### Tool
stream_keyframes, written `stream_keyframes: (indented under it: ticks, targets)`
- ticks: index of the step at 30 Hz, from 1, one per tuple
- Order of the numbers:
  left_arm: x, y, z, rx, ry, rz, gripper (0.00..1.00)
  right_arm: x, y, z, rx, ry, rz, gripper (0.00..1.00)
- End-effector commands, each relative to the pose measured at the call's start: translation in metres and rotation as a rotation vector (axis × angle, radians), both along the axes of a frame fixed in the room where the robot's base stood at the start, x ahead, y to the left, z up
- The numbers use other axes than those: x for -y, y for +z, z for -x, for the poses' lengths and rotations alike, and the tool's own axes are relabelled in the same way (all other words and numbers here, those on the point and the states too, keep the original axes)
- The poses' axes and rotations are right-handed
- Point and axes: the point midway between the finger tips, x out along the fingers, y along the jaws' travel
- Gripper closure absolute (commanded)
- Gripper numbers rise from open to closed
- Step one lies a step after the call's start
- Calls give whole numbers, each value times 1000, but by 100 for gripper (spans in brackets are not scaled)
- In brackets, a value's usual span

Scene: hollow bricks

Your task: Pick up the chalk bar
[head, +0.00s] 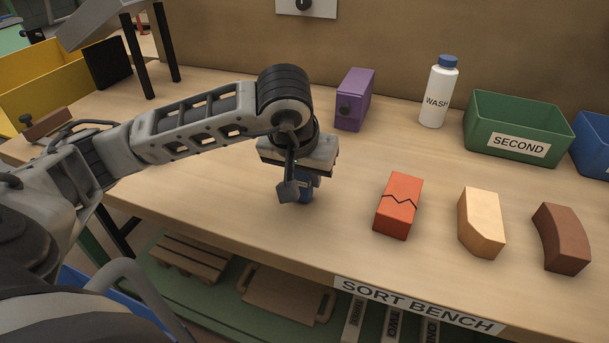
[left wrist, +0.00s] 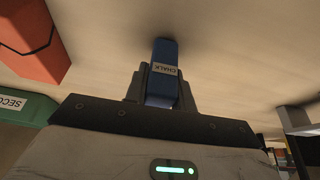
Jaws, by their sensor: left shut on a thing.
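The chalk bar is a small blue block with a white label reading CHALK, seen in the left wrist view (left wrist: 164,52). My left gripper (left wrist: 162,88) is shut on it, with one finger on each side and the far end of the bar sticking out past the fingertips. In the head view my left gripper (head: 297,186) points down over the middle of the bench, and only a bit of the blue bar (head: 306,194) shows behind a finger. Whether the bar touches the bench top is hard to tell. My right gripper is not in view.
On the bench (head: 345,265) stand a cracked red brick (head: 399,205), a tan brick (head: 482,222) and a curved brown brick (head: 562,238) to the right. Behind are a purple box (head: 354,99), a WASH bottle (head: 438,92) and a green SECOND bin (head: 518,128).

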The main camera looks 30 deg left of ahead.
Motion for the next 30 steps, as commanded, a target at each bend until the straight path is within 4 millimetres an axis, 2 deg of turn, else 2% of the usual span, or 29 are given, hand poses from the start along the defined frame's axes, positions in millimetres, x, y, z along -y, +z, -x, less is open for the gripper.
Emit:
stream_keyframes:
  ticks: [5,7,16,22,30]
  targets:
    - [0,19,-1,5,0,1,98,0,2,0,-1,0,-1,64]
    - [0,33,-1,7,-1,1,98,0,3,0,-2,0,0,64]
    - [45,100,42,10,-10,-1,98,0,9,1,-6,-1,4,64]
    - [78,118,75,8,-10,-2,98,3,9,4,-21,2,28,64]
    - [98,127,96,2,-4,-1,98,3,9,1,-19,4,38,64]
